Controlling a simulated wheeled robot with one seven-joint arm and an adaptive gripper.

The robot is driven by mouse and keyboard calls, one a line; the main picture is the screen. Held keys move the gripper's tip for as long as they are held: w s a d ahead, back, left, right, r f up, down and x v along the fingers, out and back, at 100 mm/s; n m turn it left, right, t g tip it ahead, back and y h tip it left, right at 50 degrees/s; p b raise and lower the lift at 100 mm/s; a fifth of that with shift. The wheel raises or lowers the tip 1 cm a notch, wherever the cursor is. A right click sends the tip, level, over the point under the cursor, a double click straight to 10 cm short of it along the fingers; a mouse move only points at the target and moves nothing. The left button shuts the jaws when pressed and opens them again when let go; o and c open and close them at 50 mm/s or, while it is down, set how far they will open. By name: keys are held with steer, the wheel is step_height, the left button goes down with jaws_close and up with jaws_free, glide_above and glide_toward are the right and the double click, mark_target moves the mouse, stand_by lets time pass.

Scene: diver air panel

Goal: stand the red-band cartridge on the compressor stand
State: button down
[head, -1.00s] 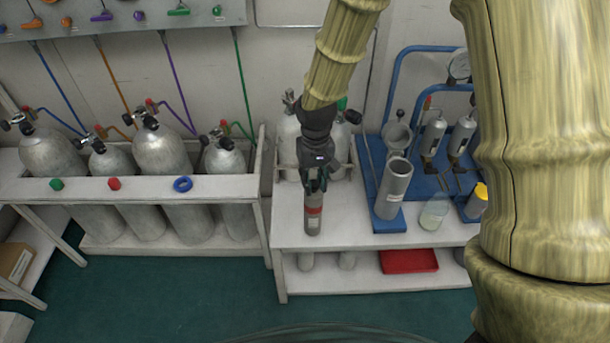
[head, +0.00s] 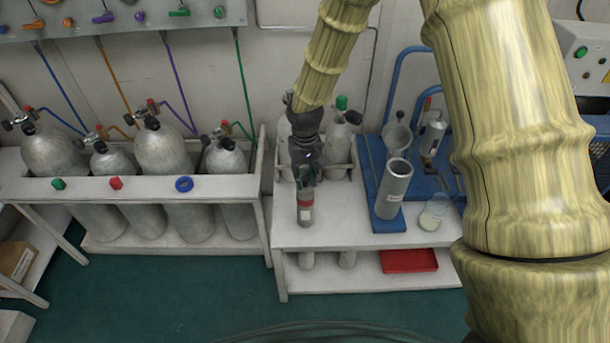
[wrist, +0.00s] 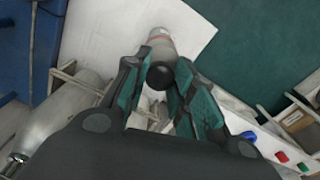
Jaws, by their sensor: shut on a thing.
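My gripper (head: 305,183) is shut on the red-band cartridge (head: 305,214), a grey cylinder with a red band and a pale label. The cartridge hangs upright below my fingers, over the left front of the white bench (head: 345,238). I cannot tell whether its base touches the bench. In the wrist view, its dark cap (wrist: 160,75) sits between my green-padded fingers, and the cartridge body (wrist: 161,44) extends beyond them.
Grey cylinders stand in a white rack (head: 130,190) at left and behind my gripper. A clear jar (head: 433,213) stands right of the tube. A red tray (head: 409,261) lies on the lower shelf. The bench front around the cartridge is clear.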

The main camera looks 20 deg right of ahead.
steer(key=shift+f, duration=0.1)
steer(key=c, duration=1.2)
jaws_free()
step_height(320, 180, up, 12)
steer(key=s+f+y, duration=0.1)
steer(key=s+f, duration=0.6)
steer(key=f, duration=0.4)
steer(key=s+f, duration=0.7)
steer(key=f, duration=0.5)
steer(key=shift+h, duration=0.5)
steer(key=s+d+f, duration=0.1)
steer(key=s+f, duration=0.3)
steer(key=s, duration=0.3)
steer(key=s+d+f, duration=0.1)
steer(key=s+f, duration=0.2)
steer(key=s, duration=0.5)
steer(key=s+d+f, duration=0.1)
steer(key=s+f, duration=0.3)
steer(key=s, duration=0.3)
steer(key=shift+s+d+f, duration=0.15)
steer(key=shift+s+f, duration=0.1)
steer(key=shift+f, duration=0.05)
